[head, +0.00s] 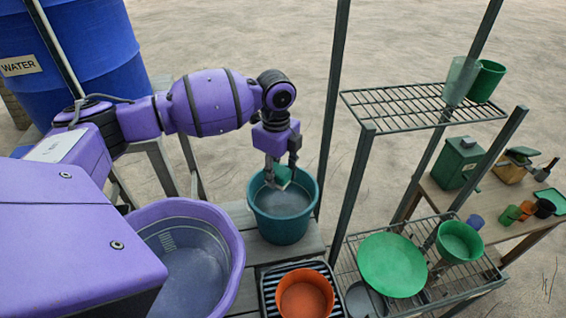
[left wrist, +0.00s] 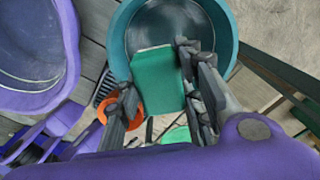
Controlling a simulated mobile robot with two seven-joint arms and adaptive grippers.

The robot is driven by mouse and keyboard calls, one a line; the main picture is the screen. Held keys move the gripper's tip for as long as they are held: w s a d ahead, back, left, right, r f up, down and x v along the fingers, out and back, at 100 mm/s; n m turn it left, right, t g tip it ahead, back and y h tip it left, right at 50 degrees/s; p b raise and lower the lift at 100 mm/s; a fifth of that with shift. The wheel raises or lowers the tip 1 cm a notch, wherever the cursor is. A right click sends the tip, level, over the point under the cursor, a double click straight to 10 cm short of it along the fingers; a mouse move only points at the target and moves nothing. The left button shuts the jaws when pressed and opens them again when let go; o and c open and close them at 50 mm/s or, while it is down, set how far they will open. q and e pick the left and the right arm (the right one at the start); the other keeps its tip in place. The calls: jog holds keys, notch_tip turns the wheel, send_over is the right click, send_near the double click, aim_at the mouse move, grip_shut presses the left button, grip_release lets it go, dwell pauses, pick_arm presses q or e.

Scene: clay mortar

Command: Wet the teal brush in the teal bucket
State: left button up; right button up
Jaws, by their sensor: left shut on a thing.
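The teal bucket (head: 283,232) stands on a slatted wooden surface in the middle of the head view. It fills the upper middle of the left wrist view (left wrist: 118,45). My left gripper (head: 281,171) points down over the bucket's mouth. It is shut on the teal brush (head: 280,177), seen as a flat teal block (left wrist: 153,82) between the fingers in the left wrist view. The brush's lower end lies over the bucket's inside; I cannot tell whether it touches water. My right gripper is not in view.
A purple tub (head: 232,262) stands left of the bucket, and an orange bowl (head: 304,296) sits in front. A blue water barrel (head: 95,45) is at the back left. A wire rack (head: 420,106) with green bowls stands close on the right, its post near the bucket.

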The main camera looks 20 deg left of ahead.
pick_arm(q)
jog(key=shift+s+f, duration=0.3)
jog(key=shift+f, duration=0.5)
notch_tip(320, 180, down, 12)
jog(key=b, duration=0.4)
jog(key=shift+f+b, duration=0.2)
jog(key=shift+b, duration=0.1)
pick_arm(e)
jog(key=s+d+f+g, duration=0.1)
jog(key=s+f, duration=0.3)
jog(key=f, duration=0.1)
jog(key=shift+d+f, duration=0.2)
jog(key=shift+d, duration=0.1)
pick_arm(q)
jog(key=shift+w, duration=0.1)
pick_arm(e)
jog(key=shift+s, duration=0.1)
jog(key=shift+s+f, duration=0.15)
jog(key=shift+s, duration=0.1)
